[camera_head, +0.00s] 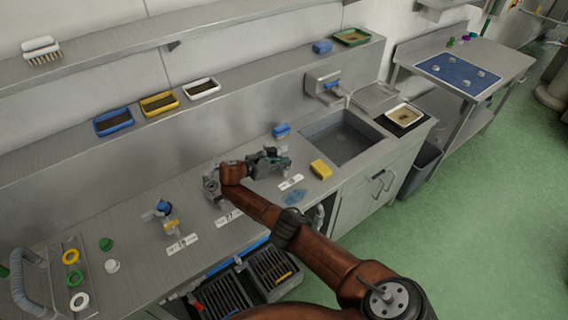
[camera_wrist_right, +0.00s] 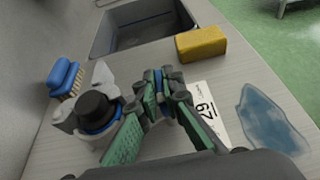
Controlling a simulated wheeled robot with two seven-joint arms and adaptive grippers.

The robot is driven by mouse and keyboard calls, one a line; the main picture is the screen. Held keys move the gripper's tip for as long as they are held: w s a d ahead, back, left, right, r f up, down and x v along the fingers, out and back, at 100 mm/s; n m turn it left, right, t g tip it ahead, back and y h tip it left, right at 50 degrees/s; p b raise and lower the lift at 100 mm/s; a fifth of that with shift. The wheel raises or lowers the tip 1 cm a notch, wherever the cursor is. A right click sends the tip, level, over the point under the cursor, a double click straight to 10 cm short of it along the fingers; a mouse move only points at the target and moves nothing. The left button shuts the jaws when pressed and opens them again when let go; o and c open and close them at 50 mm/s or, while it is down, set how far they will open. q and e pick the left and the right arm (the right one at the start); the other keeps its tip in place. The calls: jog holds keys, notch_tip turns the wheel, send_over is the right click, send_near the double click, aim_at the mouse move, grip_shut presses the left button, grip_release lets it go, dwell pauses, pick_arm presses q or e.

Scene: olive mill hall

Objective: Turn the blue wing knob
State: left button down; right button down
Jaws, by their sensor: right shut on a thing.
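My right gripper (camera_head: 276,161) reaches over the counter to the fitting beside the middle-right label. In the wrist view the right gripper (camera_wrist_right: 163,84) is shut, its green-padded fingers close together. A thin blue part, which looks like the blue wing knob (camera_wrist_right: 158,77), shows between the fingertips; most of it is hidden. Left of the fingers stands a fitting with a black cap (camera_wrist_right: 97,108), a blue ring and a pale wing. Another fitting (camera_head: 164,210) with a blue top and a yellow part stands further left on the counter. My left gripper is not in view.
A yellow sponge (camera_head: 320,169), a blue cloth (camera_head: 294,196) and a blue brush (camera_head: 282,131) lie near the gripper. A sink (camera_head: 345,137) is behind to the right. Coloured trays line the shelf (camera_head: 250,77). A white label (camera_wrist_right: 207,115) lies beside the fingers.

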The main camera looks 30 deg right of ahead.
jog(key=c, duration=2.1)
grip_release()
jog(key=v, duration=1.2)
jog(key=shift+d, duration=0.1)
